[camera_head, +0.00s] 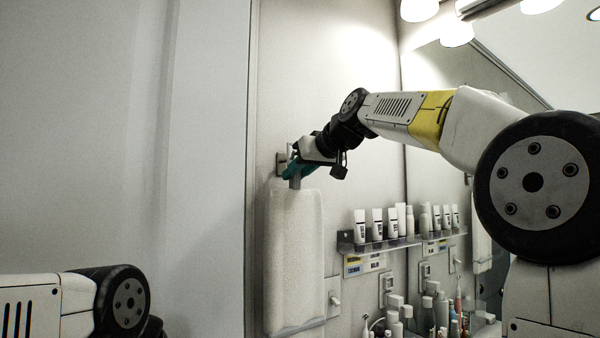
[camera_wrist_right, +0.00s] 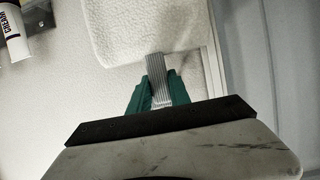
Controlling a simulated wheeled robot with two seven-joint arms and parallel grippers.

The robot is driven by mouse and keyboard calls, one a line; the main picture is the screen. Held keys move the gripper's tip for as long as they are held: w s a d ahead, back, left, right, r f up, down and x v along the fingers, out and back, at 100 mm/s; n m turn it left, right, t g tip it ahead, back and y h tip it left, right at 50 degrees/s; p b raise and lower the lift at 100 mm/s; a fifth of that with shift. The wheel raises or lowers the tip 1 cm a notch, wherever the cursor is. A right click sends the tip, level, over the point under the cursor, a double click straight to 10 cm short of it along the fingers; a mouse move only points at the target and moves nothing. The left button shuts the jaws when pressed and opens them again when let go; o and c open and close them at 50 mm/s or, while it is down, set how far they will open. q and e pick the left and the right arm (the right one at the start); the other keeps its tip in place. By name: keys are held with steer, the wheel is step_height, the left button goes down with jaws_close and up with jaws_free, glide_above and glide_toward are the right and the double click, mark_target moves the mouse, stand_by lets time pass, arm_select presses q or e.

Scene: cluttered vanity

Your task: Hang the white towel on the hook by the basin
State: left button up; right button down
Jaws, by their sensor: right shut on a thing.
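The white towel (camera_head: 294,255) hangs folded and upright against the wall, below my right gripper (camera_head: 293,171). My right gripper's green fingers are shut on the grey ribbed loop at the towel's top. In the right wrist view the fingers (camera_wrist_right: 157,90) pinch this loop (camera_wrist_right: 156,68), with the towel (camera_wrist_right: 140,25) beyond it. A metal hook (camera_head: 281,163) on the wall is right beside the fingertips, partly hidden by them. I cannot tell whether the loop is around the hook or only near it. My left gripper is out of view; only part of the left arm shows.
A wall shelf (camera_head: 349,244) with several white tubes and bottles is right of the towel. More bottles (camera_head: 428,315) and a mirror (camera_head: 480,110) are further right. The left wall (camera_head: 120,130) is bare.

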steer(key=shift+w+a, duration=0.55)
steer(key=shift+w, duration=0.25)
steer(key=shift+w+a+f, duration=0.2)
steer(key=shift+w+f, duration=0.05)
steer(key=shift+f, duration=0.3)
steer(key=shift+w+a+f, duration=0.15)
steer(key=shift+w+f, duration=0.1)
steer(key=shift+f, duration=0.25)
steer(key=shift+w, duration=0.1)
steer(key=c, duration=1.1)
jaws_free()
steer(key=shift+f, duration=0.1)
